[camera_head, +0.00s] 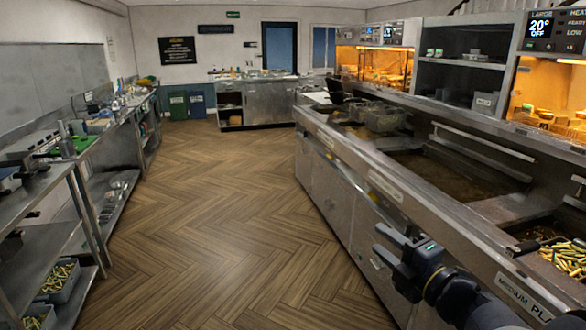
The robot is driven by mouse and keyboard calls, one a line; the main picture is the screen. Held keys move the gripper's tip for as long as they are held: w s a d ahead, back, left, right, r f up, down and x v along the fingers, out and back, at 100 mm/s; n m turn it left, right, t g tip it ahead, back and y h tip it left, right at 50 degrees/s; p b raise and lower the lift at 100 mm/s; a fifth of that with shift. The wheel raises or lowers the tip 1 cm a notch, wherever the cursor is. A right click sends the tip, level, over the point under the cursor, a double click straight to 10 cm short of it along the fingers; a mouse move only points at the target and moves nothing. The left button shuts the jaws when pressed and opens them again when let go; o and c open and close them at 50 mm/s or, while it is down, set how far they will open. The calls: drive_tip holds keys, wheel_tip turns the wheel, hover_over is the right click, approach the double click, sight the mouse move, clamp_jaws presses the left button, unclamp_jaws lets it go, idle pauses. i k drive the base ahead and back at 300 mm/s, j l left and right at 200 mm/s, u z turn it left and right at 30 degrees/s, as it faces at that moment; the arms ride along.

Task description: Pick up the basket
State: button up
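A wire basket (380,117) sits at the far end of the fryer counter (350,150) on the right. A dark upright shape (335,90), possibly its handle, stands at its left. What the basket holds is too small to tell. My gripper (381,242) is in the lower right, in front of the counter's near side and well short of the basket. Its two dark fingers point left and are apart, with nothing seen between them.
An open fryer vat (450,175) and a bin of green-yellow cut pieces (565,255) lie along the counter. Steel shelving (55,185) lines the left wall. A steel cabinet (265,100) and bins (187,105) stand at the back. The wooden floor (225,210) between is clear.

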sight(357, 111)
drive_tip(key=i+j+u, duration=0.25)
drive_tip(key=i, duration=0.6)
drive_tip(key=i+j+u, duration=0.2)
drive_tip(key=i, duration=0.6)
drive_tip(key=i+j+z, duration=0.2)
drive_tip(key=i, duration=1.5)
drive_tip(key=i+z, duration=0.35)
drive_tip(key=i, duration=1.4)
drive_tip(key=i+z, duration=0.3)
drive_tip(key=i+j+z, duration=0.2)
drive_tip(key=i+z, duration=0.15)
drive_tip(key=i+j+z, duration=0.3)
drive_tip(key=i, duration=0.15)
drive_tip(key=i+z, duration=0.3)
drive_tip(key=z, duration=0.15)
drive_tip(key=i+j+z, duration=0.25)
drive_tip(key=z, duration=0.2)
